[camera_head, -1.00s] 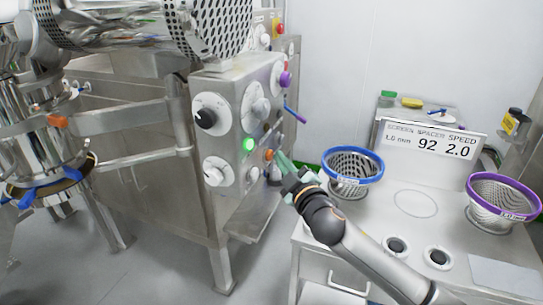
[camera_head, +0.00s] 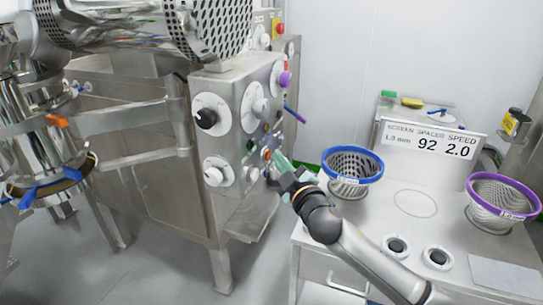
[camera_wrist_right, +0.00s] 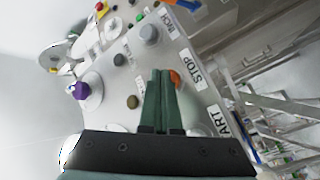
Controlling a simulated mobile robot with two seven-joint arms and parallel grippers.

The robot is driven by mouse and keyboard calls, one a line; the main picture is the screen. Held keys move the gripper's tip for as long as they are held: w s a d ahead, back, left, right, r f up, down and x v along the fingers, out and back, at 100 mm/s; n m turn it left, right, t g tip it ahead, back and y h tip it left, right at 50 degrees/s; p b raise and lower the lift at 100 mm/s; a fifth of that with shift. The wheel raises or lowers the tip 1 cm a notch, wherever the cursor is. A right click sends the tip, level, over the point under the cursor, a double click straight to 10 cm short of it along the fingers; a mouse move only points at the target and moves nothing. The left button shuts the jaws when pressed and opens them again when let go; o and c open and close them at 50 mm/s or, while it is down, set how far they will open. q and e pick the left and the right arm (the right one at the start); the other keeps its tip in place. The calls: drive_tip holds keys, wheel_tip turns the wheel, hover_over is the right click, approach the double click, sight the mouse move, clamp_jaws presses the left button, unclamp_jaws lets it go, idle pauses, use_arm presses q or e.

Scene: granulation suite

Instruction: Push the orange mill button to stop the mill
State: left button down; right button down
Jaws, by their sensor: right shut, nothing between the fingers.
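The orange mill button (camera_head: 266,153) is on the side panel of the steel control box (camera_head: 232,85). In the right wrist view the orange button (camera_wrist_right: 175,77) shows just right of my fingertips, partly hidden by them, near a STOP label (camera_wrist_right: 191,69). My right gripper (camera_head: 275,156) is shut and empty, its green fingers pointing at the panel. In the wrist view its fingertips (camera_wrist_right: 161,73) are at or very close to the button; I cannot tell if they touch. The round lamp (camera_head: 250,145) on the panel is dark green, unlit. My left gripper is not in view.
White dials, including one with a black knob (camera_head: 206,117), and a purple knob (camera_head: 285,79) surround the button. A bench at right holds a blue-rimmed screen basket (camera_head: 352,165), a purple-rimmed basket (camera_head: 503,196) and a sign (camera_head: 431,146).

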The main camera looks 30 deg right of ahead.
drive_tip(key=shift+s+d, duration=0.5)
drive_tip(key=shift+s, duration=0.15)
drive_tip(key=s+d, duration=0.3)
drive_tip(key=shift+s+d, duration=0.1)
drive_tip(key=shift+s, duration=0.3)
idle(0.6)
drive_tip(key=s+a+f+m+g+y, duration=0.1)
drive_tip(key=s+a+f+m+g, duration=0.25)
drive_tip(key=f, duration=0.85)
drive_tip(key=s+a+f+g+y, duration=0.15)
drive_tip(key=s+a+f, duration=0.4)
drive_tip(key=f, duration=0.55)
drive_tip(key=s+a+f+m+g, duration=0.1)
drive_tip(key=s+a+f+g, duration=0.1)
drive_tip(key=s+a+f, duration=0.2)
drive_tip(key=s+a+f+m+g+y, duration=0.1)
drive_tip(key=s+a+f+m+g, duration=0.1)
drive_tip(key=s+a+f, duration=0.3)
drive_tip(key=s+f, duration=0.3)
drive_tip(key=s, duration=0.4)
drive_tip(key=shift+f+g+p, duration=0.3)
drive_tip(key=shift+f+p, duration=0.05)
drive_tip(key=shift+p, duration=0.05)
